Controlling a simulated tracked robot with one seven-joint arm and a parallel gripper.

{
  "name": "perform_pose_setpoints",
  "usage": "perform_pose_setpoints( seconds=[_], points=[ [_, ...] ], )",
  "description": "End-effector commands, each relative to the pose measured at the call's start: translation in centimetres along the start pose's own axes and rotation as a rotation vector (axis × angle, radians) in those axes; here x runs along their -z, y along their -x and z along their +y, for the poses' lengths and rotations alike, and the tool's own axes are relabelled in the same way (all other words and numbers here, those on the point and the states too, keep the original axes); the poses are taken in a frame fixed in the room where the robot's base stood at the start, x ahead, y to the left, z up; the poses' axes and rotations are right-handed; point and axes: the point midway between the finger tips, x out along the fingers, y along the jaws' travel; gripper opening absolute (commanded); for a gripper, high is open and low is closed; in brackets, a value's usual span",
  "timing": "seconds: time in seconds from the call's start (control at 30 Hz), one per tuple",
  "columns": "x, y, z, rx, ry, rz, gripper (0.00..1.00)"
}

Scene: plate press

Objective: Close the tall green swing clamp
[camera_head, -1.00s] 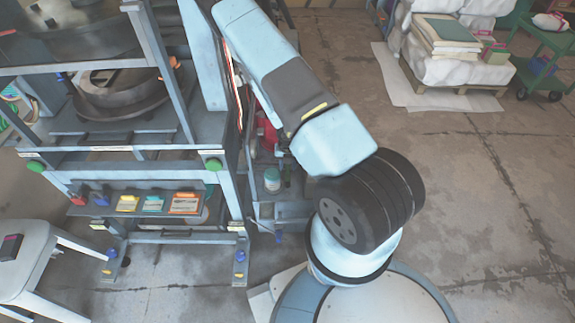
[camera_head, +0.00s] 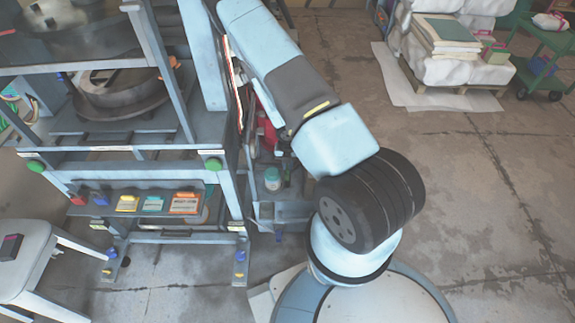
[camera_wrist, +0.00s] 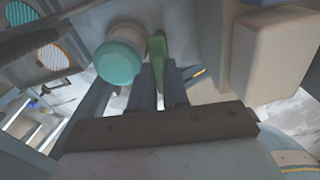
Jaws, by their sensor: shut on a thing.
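The tall green swing clamp (camera_wrist: 158,48) shows in the wrist view as a green upright bar, near the top middle. My gripper (camera_wrist: 161,80) has its two grey fingers on either side of the bar's near end and is shut on it. The fingers hide the lower part of the clamp, so its full angle cannot be read. In the head view my arm reaches in at the right side of the press, and the clamp and fingers are too small and dark there to make out.
A jar with a teal lid (camera_wrist: 118,62) stands close to the left of the clamp; it also shows in the head view (camera_head: 272,178). A pale block (camera_wrist: 275,50) is at right. The press frame (camera_head: 120,150) is left of my arm. Open floor (camera_head: 480,200) lies right.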

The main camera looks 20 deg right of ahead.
Motion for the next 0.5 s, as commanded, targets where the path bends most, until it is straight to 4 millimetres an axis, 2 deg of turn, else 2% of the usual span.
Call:
perform_pose_setpoints(
  seconds=[0.5],
  points=[
    [-0.01,0.02,0.11,-0.004,-0.438,0.001,0.00]
  ],
)
